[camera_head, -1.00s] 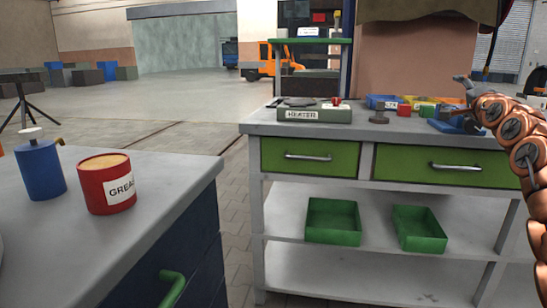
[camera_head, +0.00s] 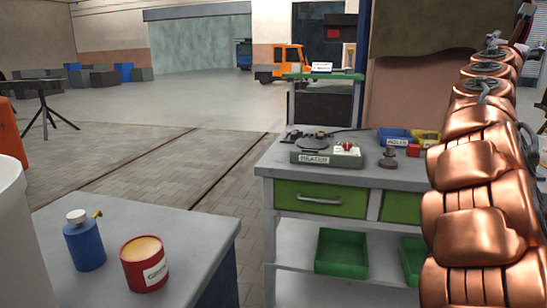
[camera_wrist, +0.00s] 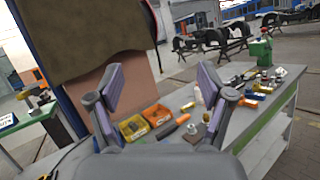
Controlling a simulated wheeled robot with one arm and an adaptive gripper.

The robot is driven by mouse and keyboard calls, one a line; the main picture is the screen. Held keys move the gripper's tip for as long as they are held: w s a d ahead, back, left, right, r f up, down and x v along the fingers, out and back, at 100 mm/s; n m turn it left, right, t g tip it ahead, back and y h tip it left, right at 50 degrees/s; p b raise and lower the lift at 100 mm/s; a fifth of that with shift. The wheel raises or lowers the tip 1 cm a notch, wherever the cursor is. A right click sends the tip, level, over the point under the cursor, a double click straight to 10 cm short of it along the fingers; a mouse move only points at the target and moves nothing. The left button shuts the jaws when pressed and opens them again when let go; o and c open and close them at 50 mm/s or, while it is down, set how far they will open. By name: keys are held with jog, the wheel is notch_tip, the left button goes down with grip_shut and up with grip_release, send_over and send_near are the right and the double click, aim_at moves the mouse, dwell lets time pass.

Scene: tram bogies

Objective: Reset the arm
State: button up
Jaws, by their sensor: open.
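My copper-coloured arm (camera_head: 480,190) rises along the right side of the head view, covering part of the far workbench. Its far end is near the top right, where the gripper is too small and hidden to make out. In the wrist view my gripper (camera_wrist: 160,88) has its two purple-grey fingers spread wide apart. Nothing is held between them. Behind and below the fingers, a bench top (camera_wrist: 168,102) shows with yellow and orange bins (camera_wrist: 157,115) and several small parts, apart from the fingers as far as I can tell.
A workbench (camera_head: 270,160) with a heater (camera_head: 326,153) and green trays (camera_head: 341,251) stands at centre right. A nearer grey table (camera_head: 190,228) carries a blue can (camera_head: 84,243) and a red grease tin (camera_head: 144,264). Open floor (camera_head: 130,150) lies behind, with an orange vehicle (camera_head: 283,63).

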jog(key=s+a+f+m+g+y+p, duration=0.3)
jog(key=s+f+m+g+p, duration=0.35)
jog(key=s+m, duration=0.5)
jog(key=s+a+f+m+g+y+p, duration=0.1)
jog(key=s+a+f+m+y+p, duration=0.2)
jog(key=a+f, duration=0.25)
jog(key=s+a+f+m+g+y+p, duration=0.1)
jog(key=s+a+f+m+y+p, duration=0.3)
jog(key=f, duration=0.3)
jog(key=s+a+f+m+g+y+p, duration=0.1)
jog(key=s+a+f, duration=0.3)
jog(key=a, duration=0.6)
jog(key=s+a+f+m+g+y+p, duration=0.1)
jog(key=s+a+f+g+y+p, duration=0.1)
jog(key=s+a, duration=0.7)
jog(key=s+a+f+m+g+y+p, duration=0.1)
jog(key=s+a+f+y, duration=0.4)
jog(key=a, duration=0.5)
notch_tip(320, 180, down, 3)
jog(key=s+g+p, duration=0.1)
jog(key=s+p, duration=0.1)
jog(key=shift+s+a+f+g+p, duration=0.15)
jog(key=shift+a+g+p, duration=0.2)
jog(key=shift+m, duration=0.25)
